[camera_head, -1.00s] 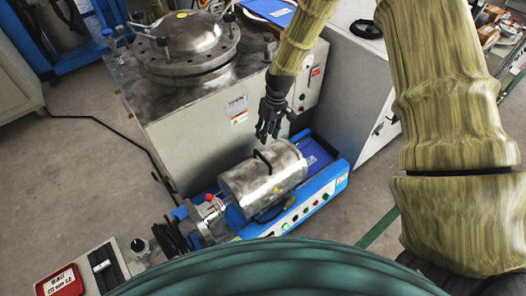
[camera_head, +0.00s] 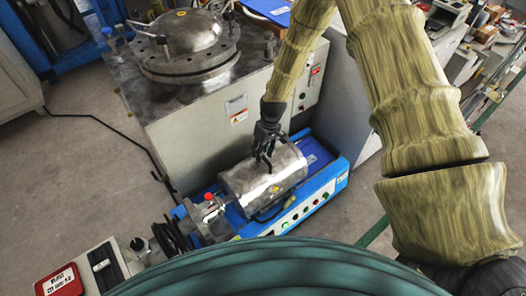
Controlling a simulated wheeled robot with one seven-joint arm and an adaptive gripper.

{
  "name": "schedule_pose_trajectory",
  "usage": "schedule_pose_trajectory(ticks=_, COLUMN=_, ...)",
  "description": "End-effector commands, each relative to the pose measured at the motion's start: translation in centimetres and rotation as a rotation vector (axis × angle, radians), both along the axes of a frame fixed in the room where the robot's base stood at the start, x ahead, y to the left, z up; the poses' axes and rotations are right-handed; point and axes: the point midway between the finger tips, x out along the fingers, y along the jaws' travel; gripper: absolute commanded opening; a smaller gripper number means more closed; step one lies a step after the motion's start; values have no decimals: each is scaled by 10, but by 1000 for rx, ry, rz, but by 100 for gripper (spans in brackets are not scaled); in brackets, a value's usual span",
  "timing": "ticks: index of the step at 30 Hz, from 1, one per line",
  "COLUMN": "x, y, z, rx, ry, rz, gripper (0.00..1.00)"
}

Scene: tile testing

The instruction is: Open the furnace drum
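The furnace drum (camera_head: 250,187) is a shiny metal cylinder lying on its side on a blue base (camera_head: 322,184). Its lid looks closed. A black handle (camera_head: 268,165) stands on top of the drum, partly hidden by my gripper. My gripper (camera_head: 264,155) is dark and points down at the handle, at the drum's upper edge. Its fingers overlap the handle in this view. I cannot tell whether they touch it or are closed around it.
A large grey cabinet with a domed metal vessel (camera_head: 190,38) stands behind the drum. A red-knobbed fitting (camera_head: 209,197) sits at the drum's left end. A control box with a red panel (camera_head: 60,281) is at lower left.

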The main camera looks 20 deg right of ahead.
Motion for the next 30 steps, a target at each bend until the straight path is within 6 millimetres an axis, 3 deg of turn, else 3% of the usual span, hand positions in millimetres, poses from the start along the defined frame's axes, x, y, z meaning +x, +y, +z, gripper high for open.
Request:
schedule_pose_trajectory(ticks=8, x=0, y=0, z=-1, rx=0, ry=0, rz=0, gripper=34)
schedule_pose_trajectory(ticks=12, x=0, y=0, z=-1, rx=0, ry=0, rz=-1, gripper=8)
schedule_pose_trajectory(ticks=14, x=0, y=0, z=-1, rx=0, ry=0, rz=-1, gripper=0)
schedule_pose_trajectory(ticks=23, x=1, y=-3, z=-1, rx=0, ry=-1, rz=-2, gripper=0)
schedule_pose_trajectory(ticks=30, x=13, y=-36, z=0, rx=0, ry=-2, rz=-7, gripper=0)
